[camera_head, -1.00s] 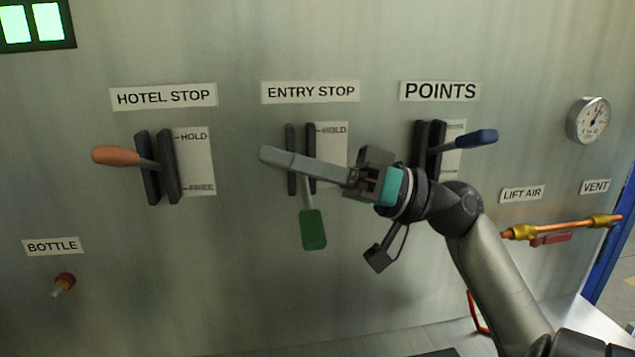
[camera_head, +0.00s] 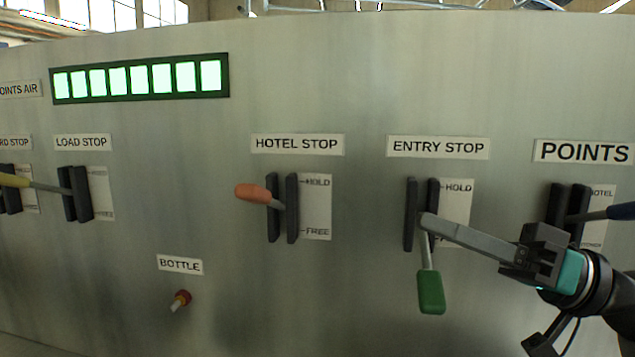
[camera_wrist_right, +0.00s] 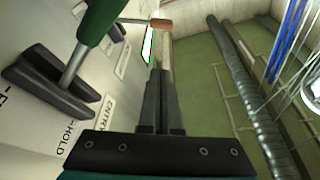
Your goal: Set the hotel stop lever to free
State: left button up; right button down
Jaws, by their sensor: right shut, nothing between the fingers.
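The hotel stop lever has an orange handle (camera_head: 252,192) and sticks out to the left from its dark slotted bracket (camera_head: 292,208). Its handle is nearer the level of the HOLD mark than FREE on the white plate (camera_head: 317,207). In the right wrist view an orange-red handle (camera_wrist_right: 162,24) shows beyond the fingertips. My right gripper (camera_head: 428,222) is shut and empty, in front of the entry stop bracket, apart from the orange handle and to its right. Its fingers (camera_wrist_right: 160,95) point up in the right wrist view. My left gripper is not in view.
The green-handled entry stop lever (camera_head: 430,292) hangs down just below my right fingers; its green handle (camera_wrist_right: 98,18) is close beside them in the wrist view. The bottle knob (camera_head: 180,299) is below left. The panel (camera_head: 345,290) between hotel and entry stops is clear.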

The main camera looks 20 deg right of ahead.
aim_at(254, 193)
jog(key=k+j, duration=0.35)
jog(key=j, duration=0.15)
jog(key=k+j, duration=0.75)
jog(key=j, duration=0.3)
